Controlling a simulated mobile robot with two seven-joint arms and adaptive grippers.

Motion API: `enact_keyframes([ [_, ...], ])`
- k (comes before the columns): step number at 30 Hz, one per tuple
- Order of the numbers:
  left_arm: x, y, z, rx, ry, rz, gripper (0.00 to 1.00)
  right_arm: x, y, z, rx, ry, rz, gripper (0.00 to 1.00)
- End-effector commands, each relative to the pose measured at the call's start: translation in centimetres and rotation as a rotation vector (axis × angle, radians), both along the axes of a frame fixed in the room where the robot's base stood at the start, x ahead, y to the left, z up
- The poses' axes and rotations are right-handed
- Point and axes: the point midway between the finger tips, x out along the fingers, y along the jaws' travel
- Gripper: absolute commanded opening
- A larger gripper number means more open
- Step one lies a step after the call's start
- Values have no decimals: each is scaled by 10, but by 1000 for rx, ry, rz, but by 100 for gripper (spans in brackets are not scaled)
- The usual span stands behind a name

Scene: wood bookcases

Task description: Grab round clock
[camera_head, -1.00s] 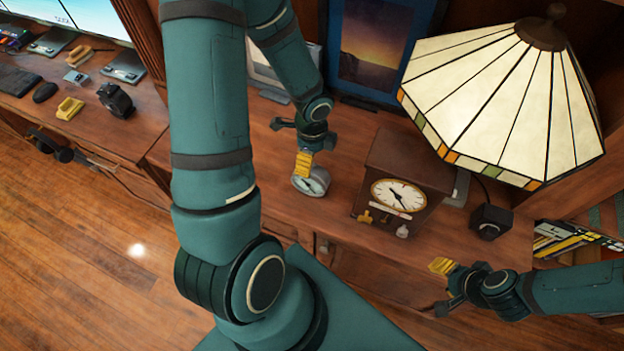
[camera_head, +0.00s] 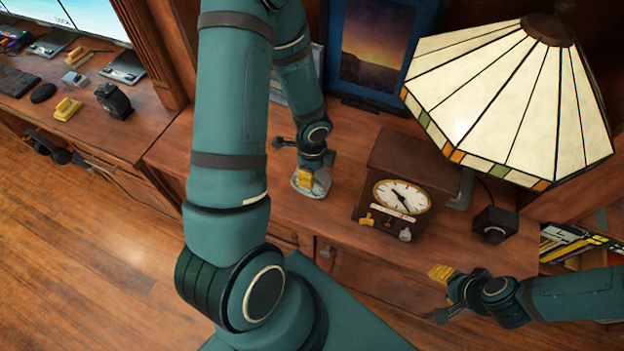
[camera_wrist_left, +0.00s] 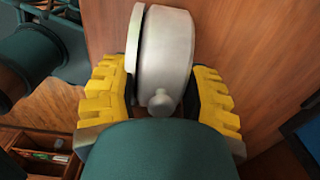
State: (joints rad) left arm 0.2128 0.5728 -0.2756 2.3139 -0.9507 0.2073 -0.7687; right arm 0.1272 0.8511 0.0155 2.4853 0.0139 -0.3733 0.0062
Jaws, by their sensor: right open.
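The round clock is a small silver drum clock (camera_head: 323,184) on the wooden desk, left of a wooden mantel clock (camera_head: 402,173). My left gripper (camera_head: 309,179) is down at it and hides much of it in the head view. In the left wrist view the clock's silver body (camera_wrist_left: 165,50) stands between the two yellow finger pads of my left gripper (camera_wrist_left: 160,98). The pads lie close along both sides. I cannot tell whether they press on it. My right gripper (camera_head: 443,292) is open and empty, low at the right, in front of the desk.
A stained-glass lamp (camera_head: 505,100) overhangs the desk at the right. A small black cube (camera_head: 494,224) sits under it. A framed picture (camera_head: 378,50) stands at the back. Another desk (camera_head: 75,130) with a monitor is at the left. Bare desktop lies between the two clocks.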

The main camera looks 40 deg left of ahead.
Motion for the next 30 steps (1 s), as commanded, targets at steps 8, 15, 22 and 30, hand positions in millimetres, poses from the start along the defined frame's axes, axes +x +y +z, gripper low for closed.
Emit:
enact_keyframes([
  [8, 0, 0, 0, 0, 0, 0, 0, 0, 0, 0, 0, 0, 0, 47],
  [15, 0, 0, 3, -1, -1, 1, 0, 0, 0, 2, 0, -1, 0, 47],
  [22, 1, 1, 40, 1, -5, 2, 0, 3, -1, 17, -1, -8, -6, 47],
  [30, 1, 1, 87, 0, -3, 3, 0, 3, -2, 35, 3, -9, -6, 47],
])
